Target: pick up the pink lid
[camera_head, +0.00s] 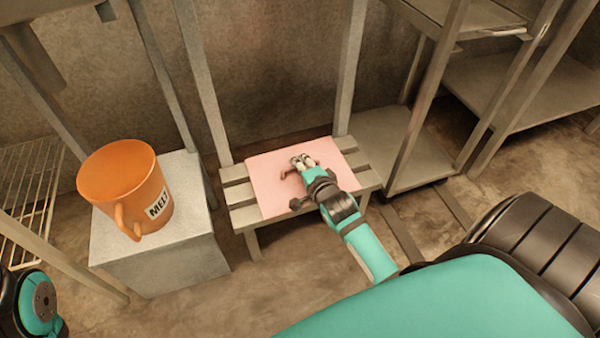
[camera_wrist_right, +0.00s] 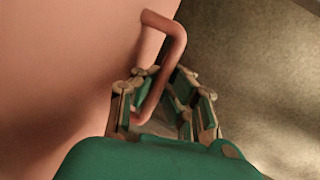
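The pink lid (camera_head: 275,190) is a flat square panel lying on a slatted bench. It fills the left of the right wrist view (camera_wrist_right: 60,70). Its bent bar handle (camera_wrist_right: 172,50) rises from the surface. My right gripper (camera_head: 303,161) is over the lid, reaching in from the lower right. In the right wrist view its fingers (camera_wrist_right: 160,105) are apart, with the handle's lower part between them and no clear grip on it. The gripper hides part of the lid and handle in the head view. My left gripper is out of view.
The slatted bench (camera_head: 240,194) stands against the wall. Left of it, a large orange mug (camera_head: 105,185) stands on a grey block (camera_head: 165,262). Metal shelving (camera_head: 400,150) stands close on the right, and a wire rack (camera_head: 30,180) at far left.

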